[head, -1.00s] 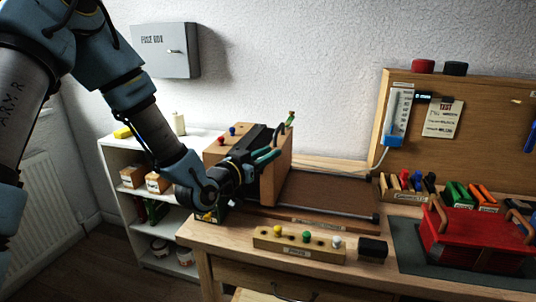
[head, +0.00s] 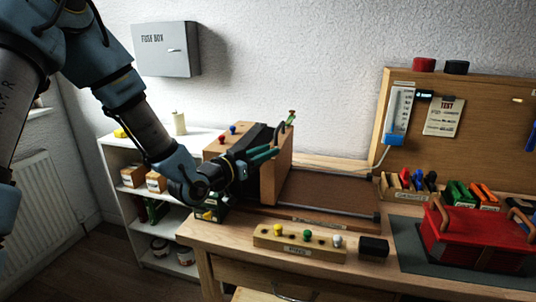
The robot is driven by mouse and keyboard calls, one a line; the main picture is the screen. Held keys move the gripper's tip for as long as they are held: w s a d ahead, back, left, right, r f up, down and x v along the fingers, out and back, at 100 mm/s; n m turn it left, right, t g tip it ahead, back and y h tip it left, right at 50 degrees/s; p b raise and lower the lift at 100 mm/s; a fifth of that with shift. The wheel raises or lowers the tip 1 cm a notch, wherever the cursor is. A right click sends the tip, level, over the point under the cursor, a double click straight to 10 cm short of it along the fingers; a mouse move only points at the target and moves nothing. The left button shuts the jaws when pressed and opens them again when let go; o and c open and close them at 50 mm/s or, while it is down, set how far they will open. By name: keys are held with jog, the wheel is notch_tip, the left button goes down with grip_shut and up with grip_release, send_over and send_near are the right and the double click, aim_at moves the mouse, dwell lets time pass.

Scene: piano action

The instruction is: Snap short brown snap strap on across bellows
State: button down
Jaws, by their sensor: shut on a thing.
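The bellows (head: 250,138) looks like a dark folded body between a wooden block (head: 215,142) on the left and an upright wooden board (head: 275,177) on the right. It stands at the left end of the workbench. My gripper (head: 263,155) is at the front of the bellows, with its dark teal fingers close to the upright board. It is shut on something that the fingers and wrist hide. I cannot make out the short brown snap strap or its snaps, nor whether the fingers touch the bellows.
A brown flat bed (head: 325,193) lies right of the board. In front are a peg block (head: 298,245) with coloured pegs and a small black block (head: 373,247). A red toolbox (head: 475,238) stands on a dark mat at right. A white shelf (head: 118,165) is at left.

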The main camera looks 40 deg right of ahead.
jog(key=w+m+g, duration=0.1)
jog(key=g, duration=0.1)
jog(key=m+g, duration=0.1)
jog(key=shift+w+a+g+b, duration=0.35)
jog(key=shift+a+g, duration=0.05)
jog(key=shift+w+a+m+g+y+b, duration=0.1)
jog(key=shift+w+m+g+y+b, duration=0.15)
jog(key=shift+w+m+g+y, duration=1.1)
jog(key=shift+w+d+m+g+y+b, duration=0.2)
jog(key=shift+m+g+y, duration=0.6)
jog(key=shift+m+g, duration=1.3)
jog(key=shift+w+a+m+g+y+b, duration=0.25)
jog(key=shift+w+m+g+y, duration=0.75)
jog(key=shift+g, duration=1.35)
jog(key=c, duration=0.7)
grip_release()
